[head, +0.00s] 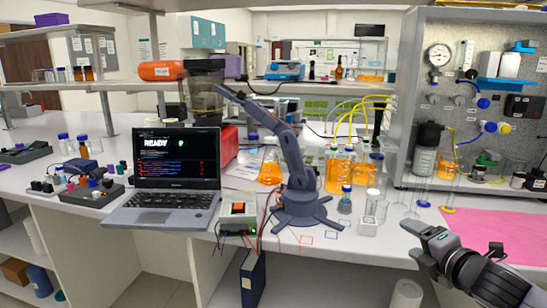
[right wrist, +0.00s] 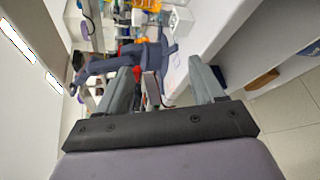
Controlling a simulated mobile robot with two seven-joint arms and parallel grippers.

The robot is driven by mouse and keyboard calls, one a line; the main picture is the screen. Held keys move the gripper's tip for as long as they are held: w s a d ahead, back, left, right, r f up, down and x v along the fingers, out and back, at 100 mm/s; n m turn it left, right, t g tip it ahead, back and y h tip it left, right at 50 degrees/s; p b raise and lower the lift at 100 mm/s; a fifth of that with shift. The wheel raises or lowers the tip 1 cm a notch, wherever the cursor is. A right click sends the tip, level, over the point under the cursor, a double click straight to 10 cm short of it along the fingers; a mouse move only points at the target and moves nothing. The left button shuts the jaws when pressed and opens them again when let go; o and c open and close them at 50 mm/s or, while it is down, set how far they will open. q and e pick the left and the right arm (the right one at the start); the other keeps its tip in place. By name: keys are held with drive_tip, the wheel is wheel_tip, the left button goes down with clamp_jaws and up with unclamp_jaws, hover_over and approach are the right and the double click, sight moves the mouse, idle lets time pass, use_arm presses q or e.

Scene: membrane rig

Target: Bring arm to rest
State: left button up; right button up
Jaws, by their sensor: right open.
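A small dark grey-blue desktop arm (head: 293,165) stands on the white bench on a splayed foot. Its lower link is upright, and its upper link reaches up and left toward the shelf, ending near the dark container. It also shows in the right wrist view (right wrist: 168,57), beyond my fingers and turned sideways. My right gripper (head: 412,244) is at the bench's front edge, to the right of the small arm and apart from it. Its fingers are spread with nothing between them; they also show in the right wrist view (right wrist: 163,82). My left gripper is not in view.
A laptop (head: 177,170) and a small power box (head: 238,215) with wires stand left of the small arm. Orange-filled flasks (head: 335,170) and a clear vial (head: 371,207) stand close on its right. A pink mat (head: 490,230) lies right, below the rig panel.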

drive_tip(key=s+a+f+m+g+y, duration=0.1)
drive_tip(key=s+a+f+m, duration=0.4)
drive_tip(key=f, duration=0.4)
drive_tip(key=s+a+f+m+g+y, duration=0.1)
drive_tip(key=s+a+f+m+g, duration=0.1)
drive_tip(key=s+a+f+m, duration=0.5)
drive_tip(key=s+a+f+m+g+h, duration=0.1)
drive_tip(key=s+f+m, duration=0.7)
drive_tip(key=s+f, duration=0.5)
drive_tip(key=shift+s+a+m+g, duration=0.3)
drive_tip(key=shift+s+m, duration=0.1)
drive_tip(key=shift+s, duration=0.35)
drive_tip(key=shift+f, duration=0.1)
drive_tip(key=c, duration=0.5)
drive_tip(key=shift+s+d, duration=0.1)
drive_tip(key=shift+d, duration=0.05)
